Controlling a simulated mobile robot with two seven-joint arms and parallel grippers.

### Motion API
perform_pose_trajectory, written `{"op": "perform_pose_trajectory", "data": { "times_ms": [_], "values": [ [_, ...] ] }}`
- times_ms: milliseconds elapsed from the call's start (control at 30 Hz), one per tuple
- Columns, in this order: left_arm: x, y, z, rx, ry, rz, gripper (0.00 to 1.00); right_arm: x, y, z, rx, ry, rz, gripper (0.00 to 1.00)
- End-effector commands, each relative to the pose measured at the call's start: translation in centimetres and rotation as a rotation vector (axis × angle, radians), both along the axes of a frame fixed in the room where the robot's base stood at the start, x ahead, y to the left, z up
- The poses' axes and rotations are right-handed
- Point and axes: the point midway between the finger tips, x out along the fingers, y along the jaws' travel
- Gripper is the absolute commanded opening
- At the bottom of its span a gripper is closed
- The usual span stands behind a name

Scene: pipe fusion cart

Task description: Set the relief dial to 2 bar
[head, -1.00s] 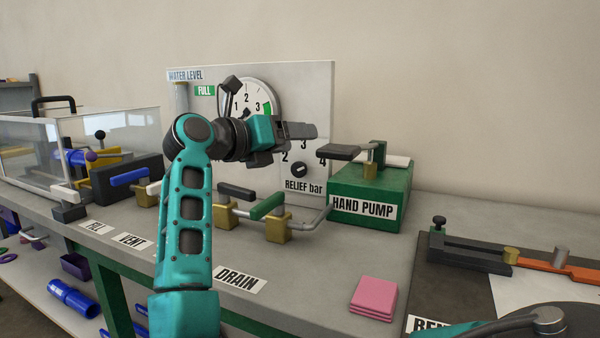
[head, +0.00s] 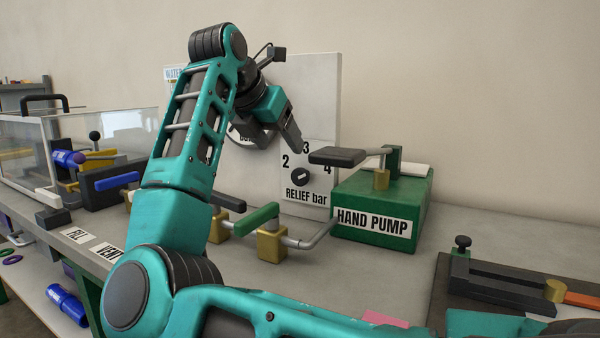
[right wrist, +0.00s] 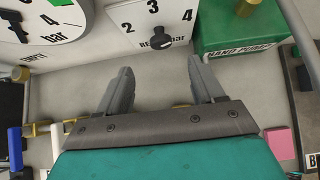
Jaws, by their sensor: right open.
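The relief dial is a white panel marked 2, 3, 4 and "RELIEF bar" (head: 305,195), with a black round knob (head: 300,178) at its centre. The knob also shows in the right wrist view (right wrist: 161,40), below the 3; I cannot tell its exact setting. My right gripper (head: 294,143) is in front of the board, just above and left of the dial in the head view. In the right wrist view my right gripper (right wrist: 160,70) is open and empty, its two fingers apart, with the knob beyond and between their tips. My left gripper is not in view.
A green hand pump (head: 375,205) with a dark handle (head: 338,157) stands close right of the dial. Pipes with a green-handled valve (head: 255,220) run in front. A round gauge (right wrist: 45,22) sits left of the dial. My arm hides part of the bench.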

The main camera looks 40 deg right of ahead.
Motion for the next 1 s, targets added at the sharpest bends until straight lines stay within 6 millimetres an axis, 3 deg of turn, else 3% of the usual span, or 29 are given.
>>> {"op": "perform_pose_trajectory", "data": {
  "times_ms": [200, 500, 1000],
  "values": [
    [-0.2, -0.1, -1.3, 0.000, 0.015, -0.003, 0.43, 0.8, -3.3, -3.6, -0.001, 0.004, -0.004, 0.67],
    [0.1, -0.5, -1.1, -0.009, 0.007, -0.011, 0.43, 1.9, -6.7, -7.1, -0.002, 0.003, -0.002, 0.67],
    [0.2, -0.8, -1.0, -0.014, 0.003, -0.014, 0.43, 2.1, -7.6, -7.9, -0.001, 0.001, -0.001, 0.65]
  ]
}}
